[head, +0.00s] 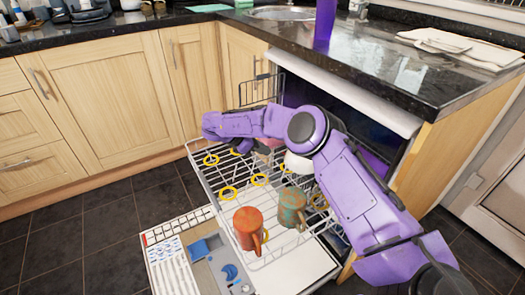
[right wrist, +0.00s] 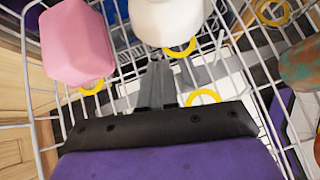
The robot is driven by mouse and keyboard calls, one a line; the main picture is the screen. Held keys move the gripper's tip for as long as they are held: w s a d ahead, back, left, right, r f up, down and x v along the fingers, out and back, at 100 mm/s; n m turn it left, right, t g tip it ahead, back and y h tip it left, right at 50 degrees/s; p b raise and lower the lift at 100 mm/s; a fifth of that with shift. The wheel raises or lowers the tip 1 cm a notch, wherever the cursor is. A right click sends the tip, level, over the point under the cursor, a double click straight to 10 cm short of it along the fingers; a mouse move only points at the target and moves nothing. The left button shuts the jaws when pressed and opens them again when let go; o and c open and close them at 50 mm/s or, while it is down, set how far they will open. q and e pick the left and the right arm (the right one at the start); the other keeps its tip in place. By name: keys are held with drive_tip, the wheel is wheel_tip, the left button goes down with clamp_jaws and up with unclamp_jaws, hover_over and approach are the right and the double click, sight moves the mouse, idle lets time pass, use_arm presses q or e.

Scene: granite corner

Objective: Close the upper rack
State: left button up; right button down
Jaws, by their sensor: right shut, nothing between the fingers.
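The upper rack (head: 205,181) is a white wire rack with yellow rings, pulled out of the dishwasher under the counter. It holds an orange mug (head: 248,228), a green-brown mug (head: 291,208), a white cup (head: 297,162) and a pink cup (head: 268,143). My right gripper (head: 241,147) is at the far side of the rack, partly hidden by my arm. In the right wrist view its fingers (right wrist: 157,86) are together and empty, near the pink cup (right wrist: 77,43) and the white cup (right wrist: 166,20), with rack wires (right wrist: 31,75) around. Contact is unclear. My left gripper is not in view.
The dishwasher door (head: 178,250) is folded down below the rack. The granite counter (head: 395,85) overhangs the opening, with folded cloths (head: 455,47) on it. Wooden cabinets (head: 105,85) stand to the left. The tiled floor (head: 85,225) at front left is clear.

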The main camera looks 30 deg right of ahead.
drive_tip(key=shift+s+d, duration=0.1)
drive_tip(key=shift+d, duration=0.2)
